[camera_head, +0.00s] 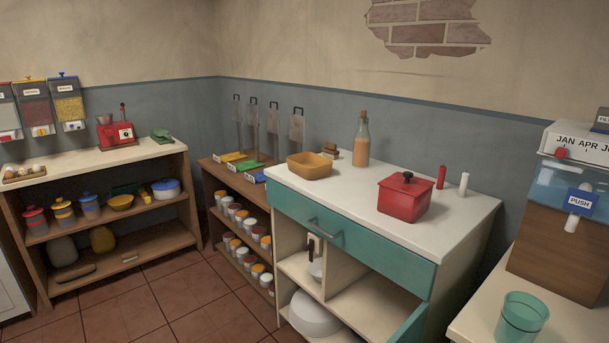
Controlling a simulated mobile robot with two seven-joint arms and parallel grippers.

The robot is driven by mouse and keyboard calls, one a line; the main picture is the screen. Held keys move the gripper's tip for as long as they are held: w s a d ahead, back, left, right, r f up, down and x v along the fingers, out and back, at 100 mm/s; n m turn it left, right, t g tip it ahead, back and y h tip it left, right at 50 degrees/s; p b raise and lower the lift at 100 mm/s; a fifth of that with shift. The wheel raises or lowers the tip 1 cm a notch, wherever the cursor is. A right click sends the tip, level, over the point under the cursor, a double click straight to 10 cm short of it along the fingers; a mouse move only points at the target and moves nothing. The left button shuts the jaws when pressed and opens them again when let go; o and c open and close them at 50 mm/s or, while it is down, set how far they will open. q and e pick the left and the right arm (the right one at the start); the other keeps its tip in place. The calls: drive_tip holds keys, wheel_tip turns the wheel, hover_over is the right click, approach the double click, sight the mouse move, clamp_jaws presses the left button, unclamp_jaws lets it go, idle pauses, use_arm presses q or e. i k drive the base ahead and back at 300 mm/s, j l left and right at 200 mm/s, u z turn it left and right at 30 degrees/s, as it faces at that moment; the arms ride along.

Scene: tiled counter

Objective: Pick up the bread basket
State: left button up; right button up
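The bread basket looks to be the tan, oval, open container (309,166) at the left end of the white counter top (350,199). It stands upright and its inside looks empty. Neither of my grippers shows in the head view.
A red lidded box (404,199), a bottle (361,141) and red and white candle-like sticks (463,184) stand on the same counter. A teal drawer (345,243) is below, with a door ajar (412,325). A teal cup (521,318) is at right. Tiled floor (150,311) is clear.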

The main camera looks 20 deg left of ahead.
sight(310, 166)
drive_tip(key=j+u, duration=0.15)
drive_tip(key=u, duration=0.25)
drive_tip(key=j+u, duration=0.15)
drive_tip(key=u, duration=0.25)
drive_tip(key=i+j+u, duration=0.15)
drive_tip(key=u, duration=0.25)
drive_tip(key=i+j+u, duration=0.15)
drive_tip(key=u, duration=0.2)
drive_tip(key=i+j+u, duration=0.1)
drive_tip(key=i+u, duration=0.15)
drive_tip(key=u, duration=0.15)
